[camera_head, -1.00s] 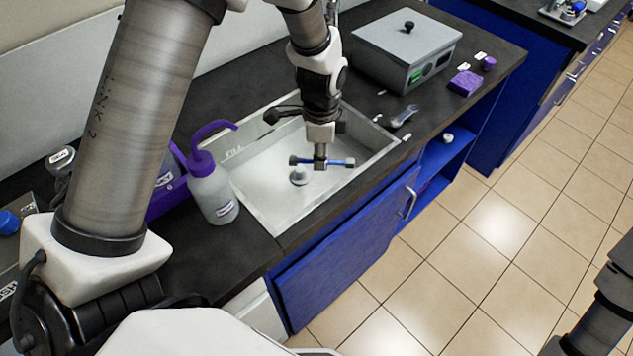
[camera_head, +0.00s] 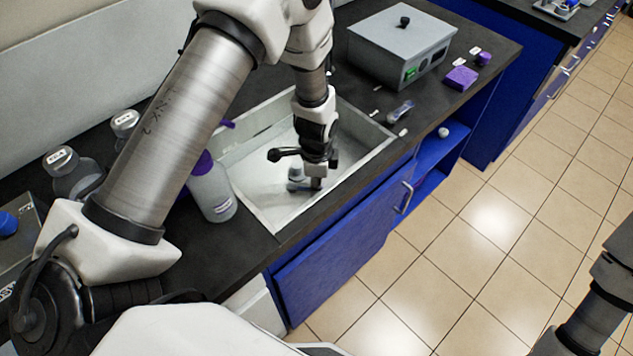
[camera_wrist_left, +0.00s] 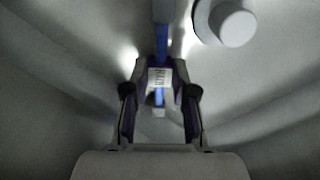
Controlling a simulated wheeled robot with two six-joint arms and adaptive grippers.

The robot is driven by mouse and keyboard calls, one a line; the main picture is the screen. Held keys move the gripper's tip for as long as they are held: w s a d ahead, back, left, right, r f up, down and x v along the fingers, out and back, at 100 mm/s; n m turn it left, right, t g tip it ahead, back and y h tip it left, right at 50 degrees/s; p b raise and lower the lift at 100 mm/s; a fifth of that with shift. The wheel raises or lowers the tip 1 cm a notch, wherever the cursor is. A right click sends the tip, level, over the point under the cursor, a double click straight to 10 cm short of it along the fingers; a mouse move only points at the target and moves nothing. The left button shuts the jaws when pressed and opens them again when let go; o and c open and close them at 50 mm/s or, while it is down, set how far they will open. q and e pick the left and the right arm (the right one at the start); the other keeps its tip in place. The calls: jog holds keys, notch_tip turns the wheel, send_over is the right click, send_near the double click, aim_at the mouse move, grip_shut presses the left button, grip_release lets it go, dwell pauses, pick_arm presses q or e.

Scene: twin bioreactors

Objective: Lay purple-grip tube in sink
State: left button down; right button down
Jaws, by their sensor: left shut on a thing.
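My left gripper (camera_head: 313,184) is low inside the light grey sink (camera_head: 264,183), pointing down. In the left wrist view the gripper (camera_wrist_left: 158,80) is shut on a thin blue-violet tube (camera_wrist_left: 161,44) with a small printed label between the fingers. The tube runs away from the gripper toward the top of that view. In the head view the gripper mostly hides the tube. Whether the tube touches the sink floor is not clear. A pale round plug-like knob (camera_wrist_left: 236,24) stands on the sink floor beside the tube. My right gripper is out of view.
A white bottle with a purple top (camera_head: 211,190) stands at the sink's left edge. A grey box (camera_head: 403,48) stands behind the sink on the right. Clear bottles (camera_head: 73,173) stand at left.

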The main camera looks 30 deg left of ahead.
pick_arm(q)
jog(key=c, duration=0.9)
grip_release()
jog(key=shift+f, duration=0.15)
jog(key=shift+c, duration=0.2)
notch_tip(320, 180, up, 12)
jog(key=shift+r+b, duration=0.2)
jog(key=shift+b, duration=0.1)
